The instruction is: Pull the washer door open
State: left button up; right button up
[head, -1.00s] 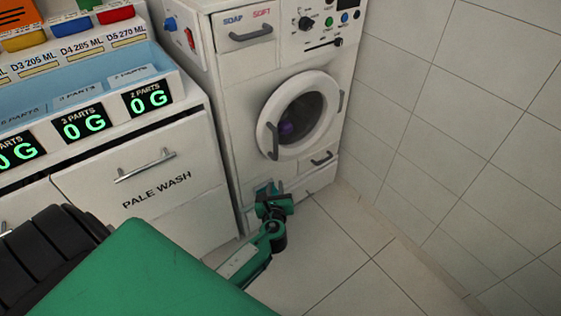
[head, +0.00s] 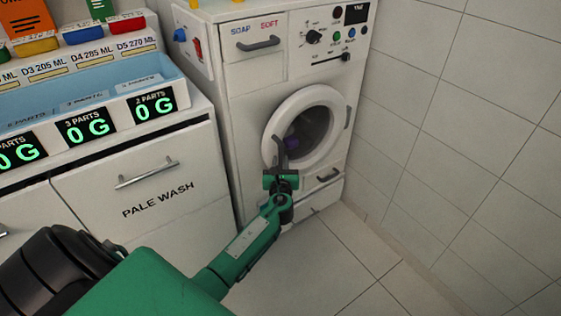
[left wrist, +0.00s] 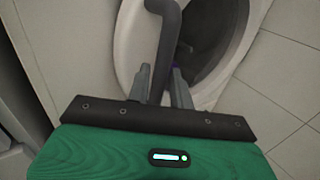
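The white washer (head: 247,98) has a round white door (head: 328,99) that looks shut, with dark glass and something purple inside. A dark grey bar handle (head: 277,147) runs down the door's left side. My left gripper (head: 281,172) is at the lower part of this handle. In the left wrist view, the handle (left wrist: 167,40) passes between the two fingers of my left gripper (left wrist: 161,85). The fingers are apart, one on each side of the bar, with a gap showing on the right. Contact cannot be told. My right gripper is out of view.
A white cabinet with a "PALE WASH" drawer (head: 180,182) stands close on the left, with a blue tray (head: 90,90) on top. A tiled wall (head: 430,120) is close on the right. The floor (head: 345,255) in front of the washer is clear.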

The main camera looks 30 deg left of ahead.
pick_arm(q)
jog(key=shift+x, duration=0.95)
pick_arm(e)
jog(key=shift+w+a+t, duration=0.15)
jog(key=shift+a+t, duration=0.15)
pick_arm(q)
jog(key=shift+c, duration=0.2)
grip_shut()
jog(key=shift+s+d, duration=0.1)
jog(key=shift+d, duration=0.05)
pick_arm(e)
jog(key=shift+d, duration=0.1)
